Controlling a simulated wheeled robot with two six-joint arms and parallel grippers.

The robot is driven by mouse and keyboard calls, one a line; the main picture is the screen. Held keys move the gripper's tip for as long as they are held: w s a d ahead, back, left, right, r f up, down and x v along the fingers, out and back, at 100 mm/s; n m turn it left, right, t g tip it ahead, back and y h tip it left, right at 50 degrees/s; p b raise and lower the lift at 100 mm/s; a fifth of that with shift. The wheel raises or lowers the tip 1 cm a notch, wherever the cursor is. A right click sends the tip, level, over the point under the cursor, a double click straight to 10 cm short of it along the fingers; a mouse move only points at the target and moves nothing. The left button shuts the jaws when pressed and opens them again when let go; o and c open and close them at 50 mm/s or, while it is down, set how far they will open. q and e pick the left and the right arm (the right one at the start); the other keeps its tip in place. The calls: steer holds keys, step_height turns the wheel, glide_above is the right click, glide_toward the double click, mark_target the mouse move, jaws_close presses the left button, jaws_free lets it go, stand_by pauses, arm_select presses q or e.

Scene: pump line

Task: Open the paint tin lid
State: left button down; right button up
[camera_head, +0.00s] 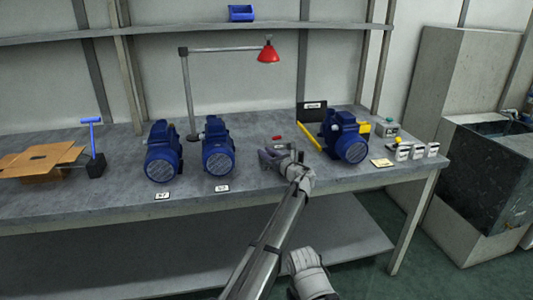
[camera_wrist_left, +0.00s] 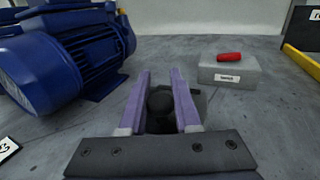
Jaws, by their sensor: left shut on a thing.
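My left gripper (camera_head: 270,155) reaches over the middle of the bench, right of two blue pumps. In the left wrist view its two purple fingers (camera_wrist_left: 160,78) are shut on a dark rounded knob (camera_wrist_left: 160,100). A darker grey body shows partly behind the right finger; the fingers hide most of it, and I cannot tell whether it is joined to the knob. I cannot make out a paint tin or its lid in either view. My right gripper does not show clearly.
A blue pump (camera_head: 218,152) stands close left of the gripper, another (camera_head: 162,155) beyond it. A grey labelled block (camera_wrist_left: 228,70) with a red piece (camera_wrist_left: 230,57) is behind. A third pump (camera_head: 346,140) stands right. A red lamp (camera_head: 268,54) hangs above the bench (camera_head: 120,195).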

arm_select(q)
steer(key=shift+r+g+p, duration=0.25)
steer(key=shift+g+p, duration=0.05)
steer(key=shift+p, duration=0.05)
steer(key=g+h+p, duration=0.1)
steer(key=p, duration=0.2)
steer(key=w+m+g+h+p, duration=0.1)
steer(key=p, duration=0.2)
steer(key=r+g+p, duration=0.1)
steer(key=p, duration=0.2)
steer(key=shift+w+a+m+g+h+p, duration=0.2)
steer(key=shift+w+m+g+h+p, duration=0.1)
steer(key=shift+h+p, duration=0.1)
steer(key=shift+w+f+g+h+p, duration=0.15)
steer(key=shift+g+h+p, duration=0.15)
steer(key=shift+g+p, duration=0.55)
steer(key=c, duration=0.6)
jaws_free()
steer(key=shift+c, duration=0.2)
